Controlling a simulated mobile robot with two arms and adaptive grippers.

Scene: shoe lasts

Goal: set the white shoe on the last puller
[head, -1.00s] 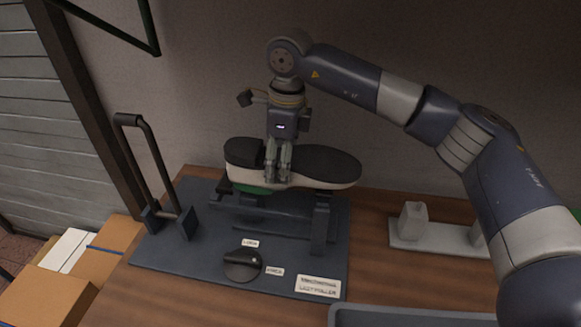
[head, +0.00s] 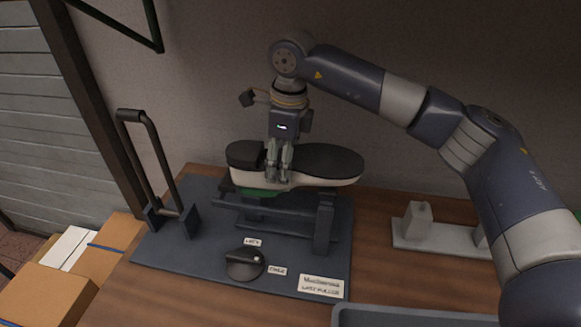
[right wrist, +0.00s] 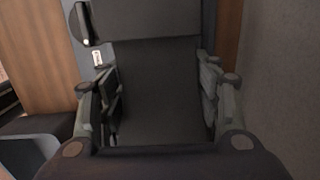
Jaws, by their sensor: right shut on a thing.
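The white shoe (head: 325,178) is upside down in the head view, with its black sole up and its white side below. A green part, seemingly the last (head: 258,190), shows under its left end. The shoe is roughly level over the frame of the dark last puller (head: 222,252); I cannot tell whether it touches the frame. My right gripper (head: 278,173) comes down from above and is shut on the shoe's middle. In the right wrist view the dark sole (right wrist: 160,90) fills the space between the fingers. My left gripper is not in view.
The puller has a tall lever (head: 150,155) at left and a black knob (head: 245,264) in front. A grey stand (head: 440,235) is at right, and a grey tray (head: 400,316) is at the front edge. Cardboard boxes (head: 45,295) sit at lower left. A wall is behind.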

